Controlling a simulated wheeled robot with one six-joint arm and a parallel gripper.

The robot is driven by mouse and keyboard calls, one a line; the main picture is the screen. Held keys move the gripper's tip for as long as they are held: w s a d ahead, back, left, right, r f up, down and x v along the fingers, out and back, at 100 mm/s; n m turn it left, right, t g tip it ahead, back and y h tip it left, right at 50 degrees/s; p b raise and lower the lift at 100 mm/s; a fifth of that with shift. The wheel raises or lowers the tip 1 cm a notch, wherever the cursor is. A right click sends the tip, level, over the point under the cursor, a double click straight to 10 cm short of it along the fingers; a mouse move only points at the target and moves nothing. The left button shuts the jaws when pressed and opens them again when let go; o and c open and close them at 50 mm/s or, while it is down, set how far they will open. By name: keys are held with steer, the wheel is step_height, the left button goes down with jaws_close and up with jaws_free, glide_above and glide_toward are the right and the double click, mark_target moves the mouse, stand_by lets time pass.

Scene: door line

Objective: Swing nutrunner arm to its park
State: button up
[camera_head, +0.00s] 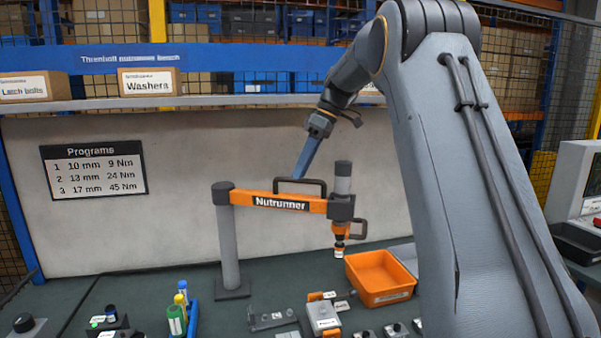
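The orange nutrunner arm (245,199) runs level from the top of a grey post (229,250) to the right. It has a "Nutrunner" label and a dark loop handle (318,184) on top. The tool (341,205) hangs upright at its right end, with its orange and white tip above the bench. My gripper (298,176) comes down from above, its blue end at the handle. It is seen edge-on and small, so I cannot tell whether it grips the handle. I cannot make out a marked park spot.
An orange bin (381,276) stands on the bench below and right of the tool. A grey fixture (322,314) and small parts lie in front. Several bottles (177,318) stand front left. A programs board (93,169) hangs on the back panel. My arm hides the right of the bench.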

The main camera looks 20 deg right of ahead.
steer(key=b+v, duration=0.1)
steer(key=v, duration=0.5)
steer(key=shift+d+r, duration=0.2)
steer(key=shift+r, duration=0.15)
step_height(320, 180, up, 7)
steer(key=p, duration=0.8)
stand_by(0.3)
